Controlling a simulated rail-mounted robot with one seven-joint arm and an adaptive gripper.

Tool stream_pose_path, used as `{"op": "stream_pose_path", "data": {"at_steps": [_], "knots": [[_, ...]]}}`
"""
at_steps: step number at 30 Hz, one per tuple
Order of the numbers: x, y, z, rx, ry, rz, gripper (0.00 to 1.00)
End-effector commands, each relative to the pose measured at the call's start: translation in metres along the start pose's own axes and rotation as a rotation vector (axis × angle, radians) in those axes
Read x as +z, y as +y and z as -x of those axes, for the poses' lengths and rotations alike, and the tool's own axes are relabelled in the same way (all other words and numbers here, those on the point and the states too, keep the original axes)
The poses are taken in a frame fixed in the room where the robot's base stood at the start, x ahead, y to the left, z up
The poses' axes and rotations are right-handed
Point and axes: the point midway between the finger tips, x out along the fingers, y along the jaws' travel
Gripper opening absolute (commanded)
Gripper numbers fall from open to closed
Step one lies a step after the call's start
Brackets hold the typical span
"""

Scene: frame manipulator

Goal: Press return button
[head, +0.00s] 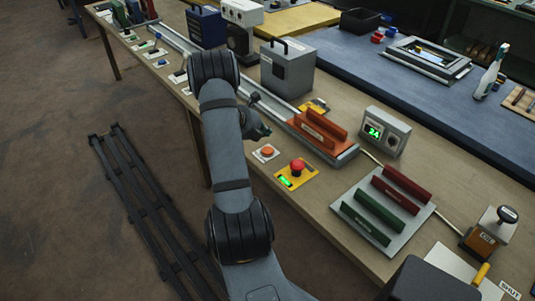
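A small orange-red button (267,152) on a white plate lies near the front edge of the bench. Beside it, a red mushroom button (297,165) stands on a yellow plate with a lit green display. I cannot read a label that says which is the return button. More small buttons, among them a blue one (160,63), sit on plates along the bench's left part. My gripper (262,131) is partly hidden behind my arm, above the bench and apart from the orange-red button. I cannot see whether its fingers are open.
An orange block (318,131) sits on the rail behind the buttons. A tray with red and green bars (385,205) lies to the right. A grey box with a handle (287,69) stands behind my arm. Black floor rails (150,205) run along the bench.

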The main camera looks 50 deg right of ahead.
Motion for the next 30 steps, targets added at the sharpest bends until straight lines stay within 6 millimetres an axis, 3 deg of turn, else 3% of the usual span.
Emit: {"op": "stream_pose_path", "data": {"at_steps": [1,10,30], "knots": [[-0.007,0.006,-0.01,0.0,0.001,0.0,0.0],[-0.025,0.025,-0.034,0.0,-0.001,0.001,0.0],[-0.026,0.026,-0.036,-0.001,-0.001,0.001,0.0]]}}
